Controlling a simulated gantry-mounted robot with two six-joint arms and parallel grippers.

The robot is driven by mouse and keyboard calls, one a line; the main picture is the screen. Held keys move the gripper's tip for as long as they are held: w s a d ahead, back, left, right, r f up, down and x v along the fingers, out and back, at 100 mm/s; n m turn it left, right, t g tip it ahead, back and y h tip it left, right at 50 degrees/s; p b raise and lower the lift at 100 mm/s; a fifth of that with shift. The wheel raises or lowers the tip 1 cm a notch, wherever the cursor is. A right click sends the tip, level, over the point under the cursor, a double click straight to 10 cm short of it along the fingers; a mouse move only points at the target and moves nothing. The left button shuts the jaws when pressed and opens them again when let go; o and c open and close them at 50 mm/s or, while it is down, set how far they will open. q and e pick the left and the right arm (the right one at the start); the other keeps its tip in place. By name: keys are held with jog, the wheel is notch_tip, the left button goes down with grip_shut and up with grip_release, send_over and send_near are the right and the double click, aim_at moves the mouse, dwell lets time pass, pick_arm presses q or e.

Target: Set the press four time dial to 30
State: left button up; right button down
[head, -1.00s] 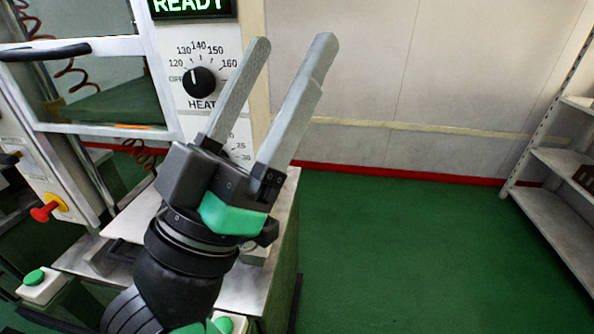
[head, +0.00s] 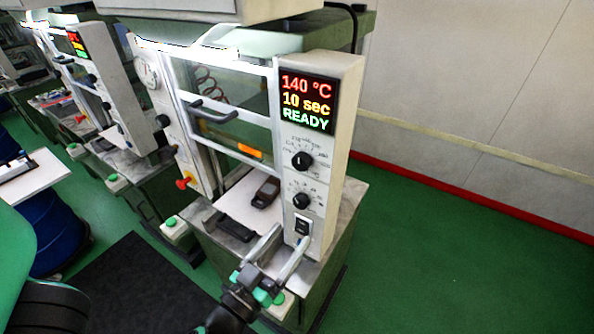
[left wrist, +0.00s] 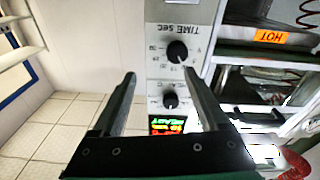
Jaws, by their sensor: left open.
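The press panel (head: 318,110) carries a display (head: 307,101) reading 140 °C, 10 sec and READY. Below it are the black heat dial (head: 302,160) and, lower, the black time dial (head: 301,200). My left gripper (head: 292,236) is open and empty, low in front of the panel, with its fingers pointing up toward it below the time dial. In the upside-down left wrist view, the time dial (left wrist: 177,51), marked "TIME sec", lies beyond the fingertips of my left gripper (left wrist: 159,74). The heat dial (left wrist: 170,99) shows between the fingers. Neither dial is held. My right gripper is not in view.
A rocker switch (head: 303,226) sits under the time dial. Left of the panel are the press door handle (head: 213,112), an orange HOT label (head: 249,151) and a dark object (head: 266,192) on the press table. Other presses stand at left. The green floor at right is clear.

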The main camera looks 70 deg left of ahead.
aim_at(298, 205)
pick_arm(q)
jog(key=shift+m+g, duration=0.6)
jog(key=w+a+p, duration=0.1)
jog(key=a, duration=0.1)
jog(key=w+a+p, duration=0.1)
jog(key=w+a, duration=0.1)
jog(key=w+a+p, duration=0.1)
jog(key=a+p, duration=0.1)
jog(key=a, duration=0.1)
jog(key=shift+w+a+r, duration=0.1)
jog(key=shift+w+r, duration=0.1)
jog(key=shift+w, duration=0.2)
jog(key=shift+w+a+f, duration=0.1)
jog(key=shift+w+a, duration=0.05)
jog(key=shift+w, duration=0.1)
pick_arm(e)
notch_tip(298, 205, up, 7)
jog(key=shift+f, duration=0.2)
pick_arm(q)
grip_shut()
